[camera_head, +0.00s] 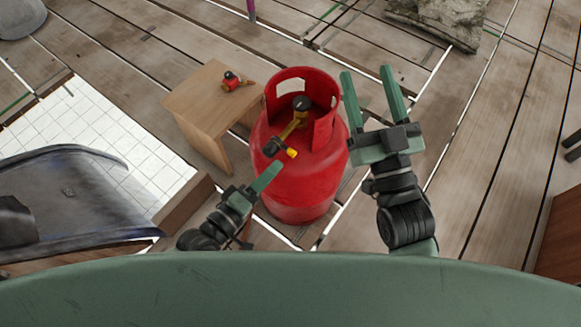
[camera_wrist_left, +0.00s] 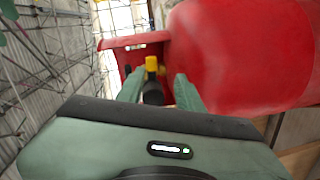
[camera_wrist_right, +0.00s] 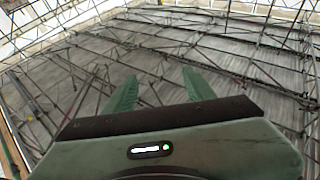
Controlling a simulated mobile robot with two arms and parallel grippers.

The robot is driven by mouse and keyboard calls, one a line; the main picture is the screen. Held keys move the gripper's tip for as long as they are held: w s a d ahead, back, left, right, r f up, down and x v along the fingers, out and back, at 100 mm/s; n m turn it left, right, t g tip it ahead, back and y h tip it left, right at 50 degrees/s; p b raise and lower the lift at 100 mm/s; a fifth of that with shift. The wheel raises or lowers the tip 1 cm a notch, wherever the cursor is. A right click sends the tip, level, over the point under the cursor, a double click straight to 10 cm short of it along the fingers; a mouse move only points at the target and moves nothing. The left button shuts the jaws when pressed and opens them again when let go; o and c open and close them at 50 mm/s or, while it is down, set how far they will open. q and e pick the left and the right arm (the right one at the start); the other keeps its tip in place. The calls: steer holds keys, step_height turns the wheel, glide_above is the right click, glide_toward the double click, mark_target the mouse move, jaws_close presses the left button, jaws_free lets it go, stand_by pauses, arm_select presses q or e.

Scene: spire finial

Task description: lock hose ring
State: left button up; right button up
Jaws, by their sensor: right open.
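A red gas cylinder (camera_head: 300,180) stands upright on the planks, with a collar around its top. Inside the collar is a brass valve fitting (camera_head: 294,128) with a black knob (camera_head: 301,104). A black end piece (camera_head: 273,147) with a yellow part (camera_head: 291,153) sticks out at the collar's front opening; I cannot tell which part is the hose ring. My left gripper (camera_head: 270,174) is just below that piece. In the left wrist view its fingers (camera_wrist_left: 158,88) are apart, with the black piece (camera_wrist_left: 152,92) showing between them. My right gripper (camera_head: 366,72) is open and empty, right of the collar.
A small wooden table (camera_head: 205,95) left of the cylinder bears a red and black fitting (camera_head: 231,81). A dark curved sheet (camera_head: 75,200) and white tiles (camera_head: 95,125) lie at the left. A stone block (camera_head: 440,18) lies at the back.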

mark_target(289, 154)
arm_select(q)
steer(key=w+d+b, duration=0.1)
steer(key=w, duration=0.1)
steer(key=w+d+n, duration=0.1)
steer(key=w+d, duration=0.1)
steer(key=w+d+n+t+b, duration=0.1)
steer(key=shift+w+d+r+h+b, duration=0.25)
steer(key=shift+w+d+h+b, duration=0.05)
steer(key=shift+w+d+h, duration=0.1)
jaws_close()
arm_select(e)
steer(key=s+r+t+y, duration=0.1)
steer(key=s+r+t, duration=0.3)
steer(key=s+r, duration=0.2)
steer(key=shift+s+d+r+t+y, duration=0.15)
steer(key=shift+d+r+t+y, duration=0.25)
steer(key=shift+r, duration=0.4)
